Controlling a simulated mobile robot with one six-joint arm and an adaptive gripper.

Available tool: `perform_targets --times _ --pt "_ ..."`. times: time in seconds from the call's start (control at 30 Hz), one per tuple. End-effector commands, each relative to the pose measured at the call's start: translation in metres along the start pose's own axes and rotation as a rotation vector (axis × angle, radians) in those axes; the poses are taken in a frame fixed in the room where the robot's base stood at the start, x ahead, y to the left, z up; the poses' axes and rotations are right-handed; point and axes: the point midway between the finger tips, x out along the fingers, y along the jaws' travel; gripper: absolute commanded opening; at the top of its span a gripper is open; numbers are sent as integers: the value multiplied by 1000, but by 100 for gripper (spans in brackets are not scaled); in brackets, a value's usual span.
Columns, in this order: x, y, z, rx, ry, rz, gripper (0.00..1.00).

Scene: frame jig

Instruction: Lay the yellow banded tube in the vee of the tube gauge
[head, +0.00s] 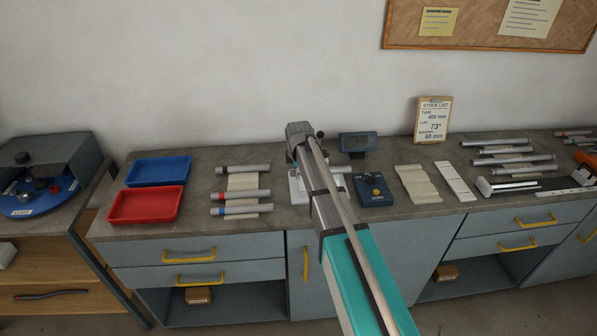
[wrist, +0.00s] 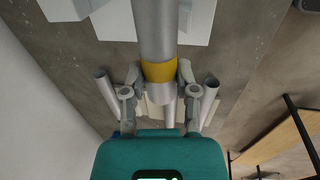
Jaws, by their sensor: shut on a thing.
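My gripper (wrist: 160,76) is shut on the yellow banded tube (wrist: 155,30), with its fingers on either side at the yellow band. The grey tube runs from the top of the wrist view down between the fingers. White blocks, which look like the tube gauge (wrist: 197,24), show on both sides of the tube's far part. In the head view the white gauge (head: 296,190) is partly hidden behind my arm, and a grey tube end (head: 338,169) shows to its right. I cannot tell whether the tube touches the vee.
Banded tubes (head: 240,194) lie on a rack left of my arm, beside a red tray (head: 146,205) and a blue tray (head: 159,171). A dark blue box (head: 374,199) stands close on the right. More tubes (head: 504,149) lie farther right.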

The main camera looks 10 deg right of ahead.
Motion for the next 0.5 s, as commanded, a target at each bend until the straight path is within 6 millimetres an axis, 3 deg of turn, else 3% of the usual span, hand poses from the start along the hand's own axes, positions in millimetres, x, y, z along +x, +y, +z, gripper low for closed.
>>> perform_targets --times 0.5 --pt "40 -8 1 1 0 0 0"
